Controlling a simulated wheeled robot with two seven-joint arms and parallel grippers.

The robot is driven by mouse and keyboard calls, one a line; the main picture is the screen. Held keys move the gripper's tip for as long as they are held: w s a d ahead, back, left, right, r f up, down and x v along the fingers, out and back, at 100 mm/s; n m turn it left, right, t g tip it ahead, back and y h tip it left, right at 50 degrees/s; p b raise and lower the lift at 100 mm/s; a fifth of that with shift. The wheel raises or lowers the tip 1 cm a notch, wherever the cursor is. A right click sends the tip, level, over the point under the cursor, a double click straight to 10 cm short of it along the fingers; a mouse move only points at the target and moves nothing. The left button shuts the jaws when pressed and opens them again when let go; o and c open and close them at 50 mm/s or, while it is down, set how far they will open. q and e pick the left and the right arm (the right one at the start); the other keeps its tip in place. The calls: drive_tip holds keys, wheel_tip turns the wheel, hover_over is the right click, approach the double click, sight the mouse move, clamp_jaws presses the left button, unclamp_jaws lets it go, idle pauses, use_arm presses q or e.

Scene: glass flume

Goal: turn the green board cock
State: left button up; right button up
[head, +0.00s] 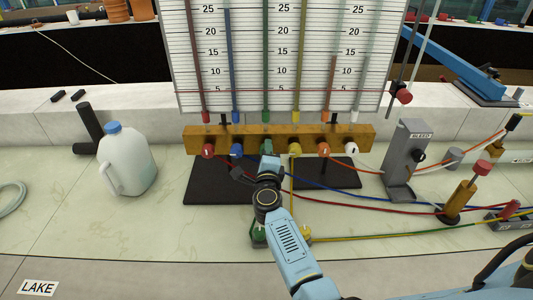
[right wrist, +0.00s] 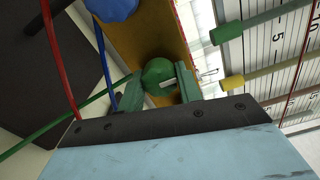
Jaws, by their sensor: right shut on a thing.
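The green board cock (head: 266,145) sits on the wooden manifold bar (head: 222,136), between the blue cock (head: 237,150) and the yellow cock (head: 295,149). In the head view my right gripper (head: 268,157) reaches it from the front and hides much of it. In the right wrist view the round green cock (right wrist: 158,71) with a white mark lies between the fingers of my right gripper (right wrist: 159,84), which is shut on it. My left gripper is out of view.
Red (head: 208,150), orange (head: 323,149) and white (head: 351,150) cocks share the bar. Coloured tubes cross the bench at right, by a grey bleed stand (head: 403,160).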

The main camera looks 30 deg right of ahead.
drive_tip(key=shift+f, duration=0.1)
drive_tip(key=o, duration=1)
drive_tip(key=v, duration=1.3)
drive_tip(key=shift+s+a+p, duration=0.15)
drive_tip(key=shift+s+p, duration=0.05)
drive_tip(key=shift+p, duration=0.15)
